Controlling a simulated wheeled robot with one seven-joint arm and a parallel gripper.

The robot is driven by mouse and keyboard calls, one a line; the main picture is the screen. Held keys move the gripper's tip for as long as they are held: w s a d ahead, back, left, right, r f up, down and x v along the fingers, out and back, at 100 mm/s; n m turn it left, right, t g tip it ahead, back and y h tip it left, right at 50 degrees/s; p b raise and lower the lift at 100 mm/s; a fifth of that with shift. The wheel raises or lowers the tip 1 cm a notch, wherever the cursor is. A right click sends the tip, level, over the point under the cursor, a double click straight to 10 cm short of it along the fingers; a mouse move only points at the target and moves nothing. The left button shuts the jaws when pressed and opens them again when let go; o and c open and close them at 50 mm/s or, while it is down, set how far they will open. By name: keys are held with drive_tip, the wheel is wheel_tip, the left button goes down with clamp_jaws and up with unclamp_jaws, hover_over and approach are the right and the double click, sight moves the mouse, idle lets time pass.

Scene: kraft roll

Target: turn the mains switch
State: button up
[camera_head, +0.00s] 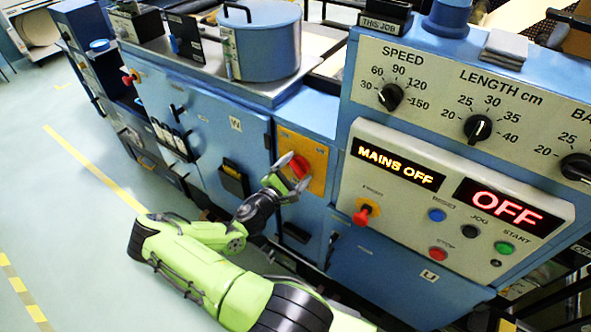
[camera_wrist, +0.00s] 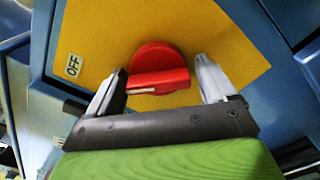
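The mains switch (camera_head: 299,166) is a red rotary knob on a yellow plate (camera_head: 318,180) on the blue cabinet front. In the wrist view the red switch (camera_wrist: 158,70) has a raised bar with a white mark at its left end, pointing toward the OFF label (camera_wrist: 72,66). My gripper (camera_head: 287,173) is in front of the switch. In the wrist view my gripper (camera_wrist: 158,84) is open, with one finger on each side of the knob's bar and visible gaps on both sides. The display (camera_head: 397,163) reads MAINS OFF.
A control panel (camera_head: 455,190) to the right carries a red emergency knob (camera_head: 362,214), coloured buttons and a second display reading OFF (camera_head: 508,207). A blue pot (camera_head: 262,45) stands on the machine top. The floor at left is clear with yellow lines.

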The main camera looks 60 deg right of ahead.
drive_tip(key=shift+o, duration=0.5)
drive_tip(key=shift+a, duration=0.1)
drive_tip(key=w+a+b, duration=0.2)
drive_tip(key=a, duration=1.3)
drive_tip(key=shift+w+a, duration=0.2)
drive_tip(key=shift+w, duration=0.05)
